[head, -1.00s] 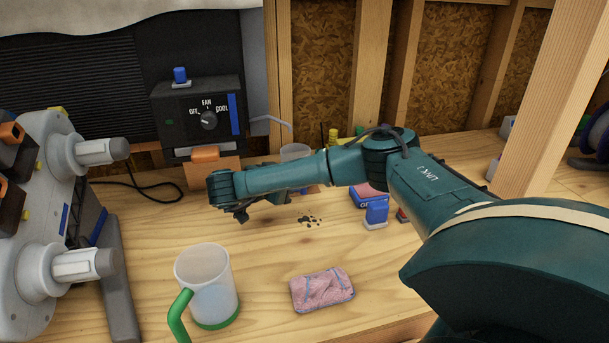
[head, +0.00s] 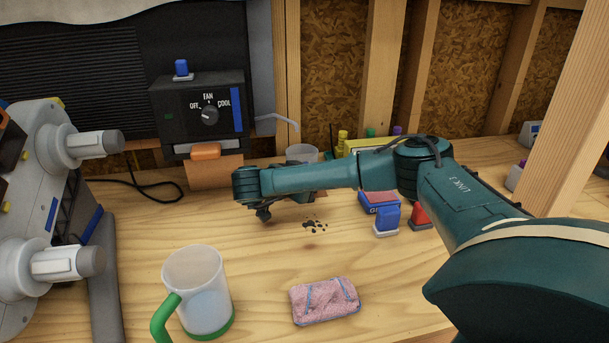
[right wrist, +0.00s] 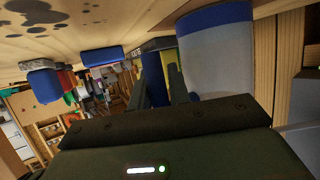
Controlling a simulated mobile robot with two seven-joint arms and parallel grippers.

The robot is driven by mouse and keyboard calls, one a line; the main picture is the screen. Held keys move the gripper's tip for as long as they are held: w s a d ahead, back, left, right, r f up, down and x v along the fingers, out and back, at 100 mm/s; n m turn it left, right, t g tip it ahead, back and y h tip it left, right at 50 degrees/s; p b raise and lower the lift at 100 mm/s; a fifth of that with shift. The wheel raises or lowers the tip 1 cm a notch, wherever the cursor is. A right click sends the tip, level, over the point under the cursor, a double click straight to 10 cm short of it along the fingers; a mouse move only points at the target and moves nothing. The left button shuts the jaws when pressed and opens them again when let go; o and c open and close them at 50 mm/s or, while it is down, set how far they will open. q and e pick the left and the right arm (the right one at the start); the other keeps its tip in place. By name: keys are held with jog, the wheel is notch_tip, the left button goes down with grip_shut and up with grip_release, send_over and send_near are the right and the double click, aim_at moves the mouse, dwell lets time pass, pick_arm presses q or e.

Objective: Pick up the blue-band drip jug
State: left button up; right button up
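The blue-band drip jug (head: 302,153) stands at the back of the bench below a thin grey spout. In the head view only its clear rim shows above my right forearm; the rest is mostly hidden. In the right wrist view, which is upside down, the jug (right wrist: 218,50) is large and close, with its blue band at the base. My right gripper (right wrist: 160,82) has its two dark fingers apart with a gap between them. In the head view the right fingers are hidden. My left gripper is not in view.
A black control box (head: 199,115) stands behind. Blue (head: 387,221) and red (head: 420,214) small items sit right of dark spots (head: 315,226). A grey machine (head: 50,200) fills the left.

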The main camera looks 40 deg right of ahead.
grip_shut()
jog(key=shift+r, duration=0.2)
